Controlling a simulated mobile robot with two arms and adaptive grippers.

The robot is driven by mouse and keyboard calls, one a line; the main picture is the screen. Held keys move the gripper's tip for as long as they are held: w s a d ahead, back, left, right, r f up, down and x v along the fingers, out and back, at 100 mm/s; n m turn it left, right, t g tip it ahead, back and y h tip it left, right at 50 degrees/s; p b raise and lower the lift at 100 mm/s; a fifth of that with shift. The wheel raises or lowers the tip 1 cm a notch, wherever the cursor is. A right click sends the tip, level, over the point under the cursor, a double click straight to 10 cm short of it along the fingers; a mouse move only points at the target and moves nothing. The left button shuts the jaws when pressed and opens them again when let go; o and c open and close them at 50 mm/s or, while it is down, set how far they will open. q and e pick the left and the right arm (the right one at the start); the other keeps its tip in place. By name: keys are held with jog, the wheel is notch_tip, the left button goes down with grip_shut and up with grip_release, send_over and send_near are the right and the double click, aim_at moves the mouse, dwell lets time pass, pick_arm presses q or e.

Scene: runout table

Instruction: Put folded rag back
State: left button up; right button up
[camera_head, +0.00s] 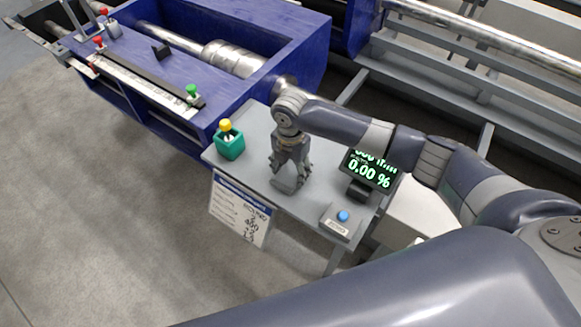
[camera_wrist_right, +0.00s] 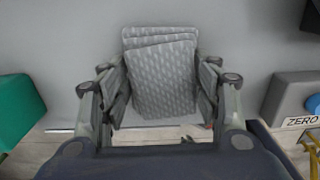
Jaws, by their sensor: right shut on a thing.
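The folded rag (camera_wrist_right: 165,80) is grey with a pale pattern and lies in several layers. In the wrist view it sits between the fingers of my right gripper (camera_wrist_right: 160,88), which is shut on it. In the head view my right gripper (camera_head: 289,176) points down over the small grey table (camera_head: 262,178). The rag shows there only as a small grey shape at the fingertips, low at the table's surface. I cannot tell whether it touches the table. My left gripper is not in view.
A green holder (camera_head: 230,147) with a yellow-topped item stands left of my right gripper. A display (camera_head: 371,170) reading 0.00 % and a ZERO box with a blue button (camera_head: 342,216) stand to the right. A sign (camera_head: 240,212) hangs on the front edge. The blue machine (camera_head: 270,60) is behind.

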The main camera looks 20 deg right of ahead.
aim_at(290, 170)
jog(key=shift+f, duration=0.1)
jog(key=o, duration=1.1)
notch_tip(290, 170, up, 12)
jog(key=shift+r+b, duration=0.15)
jog(key=shift+b, duration=0.4)
